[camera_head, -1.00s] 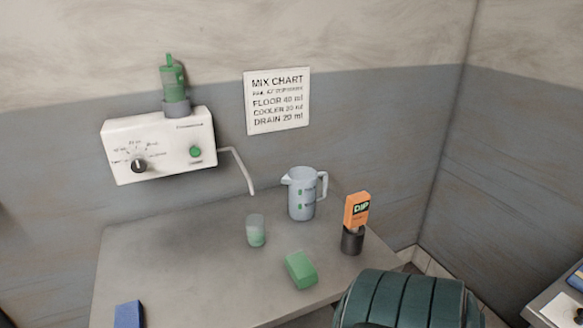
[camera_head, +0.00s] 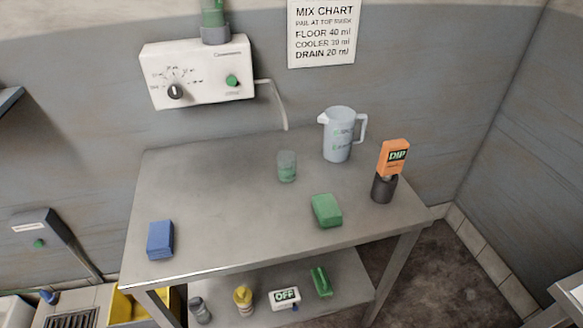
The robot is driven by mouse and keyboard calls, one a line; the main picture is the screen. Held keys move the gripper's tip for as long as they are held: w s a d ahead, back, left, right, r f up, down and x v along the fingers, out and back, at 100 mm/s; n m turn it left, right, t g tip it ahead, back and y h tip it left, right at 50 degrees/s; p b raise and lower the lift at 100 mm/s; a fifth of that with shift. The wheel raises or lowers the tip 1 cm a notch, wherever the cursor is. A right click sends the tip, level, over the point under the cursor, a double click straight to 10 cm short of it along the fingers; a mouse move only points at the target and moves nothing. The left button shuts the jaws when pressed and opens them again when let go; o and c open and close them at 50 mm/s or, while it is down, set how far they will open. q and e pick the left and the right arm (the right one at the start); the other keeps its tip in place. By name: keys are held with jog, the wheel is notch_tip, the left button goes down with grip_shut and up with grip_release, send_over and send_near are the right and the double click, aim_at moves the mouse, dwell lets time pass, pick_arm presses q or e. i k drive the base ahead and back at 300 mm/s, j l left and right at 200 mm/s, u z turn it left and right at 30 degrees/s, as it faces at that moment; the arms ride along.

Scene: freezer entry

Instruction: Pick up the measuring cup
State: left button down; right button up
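A small clear cup (camera_head: 287,166) with green marks stands upright on the steel table (camera_head: 215,200), toward its back middle. A larger translucent jug (camera_head: 338,138) with a spout, a handle and green marks stands upright to its right, near the wall. I cannot tell for certain which of the two is the measuring cup. Neither is touched or covered by anything. Neither of my grippers is in view.
A green block (camera_head: 326,210), a blue block (camera_head: 160,239) and an orange DIP box in a dark holder (camera_head: 383,188) are on the table. A white dispenser (camera_head: 198,75) with a thin spout hangs behind. Several items sit on the lower shelf (camera_head: 338,288).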

aim_at(286, 159)
jog(key=l+u, duration=0.35)
jog(key=k+l+u, duration=0.15)
jog(key=l+u, duration=0.15)
jog(key=k+l+u, duration=0.1)
jog(key=l+u, duration=0.25)
jog(key=l, duration=0.1)
